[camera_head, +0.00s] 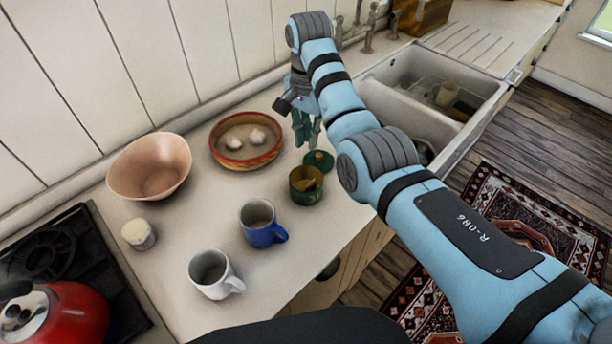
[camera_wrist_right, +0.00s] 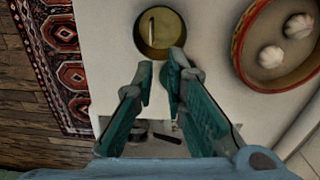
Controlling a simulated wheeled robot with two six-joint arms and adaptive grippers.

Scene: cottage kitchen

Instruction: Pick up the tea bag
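Something pale brown, possibly the tea bag (camera_head: 308,184), shows inside the tin. In the right wrist view the tin (camera_wrist_right: 143,42) is at the top, with a thin pale strip (camera_wrist_right: 152,29) inside it; I cannot tell for sure that this is the tea bag. My left gripper is not in view.
A red-rimmed bowl (camera_head: 222,160) holding garlic is left of my right gripper. A pinkish bowl (camera_head: 150,166), blue mug (camera_head: 261,234), white mug (camera_head: 209,278) and small jar (camera_head: 138,235) stand further left. The sink (camera_head: 395,121) lies behind my right arm. A red kettle (camera_head: 68,315) is bottom left.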

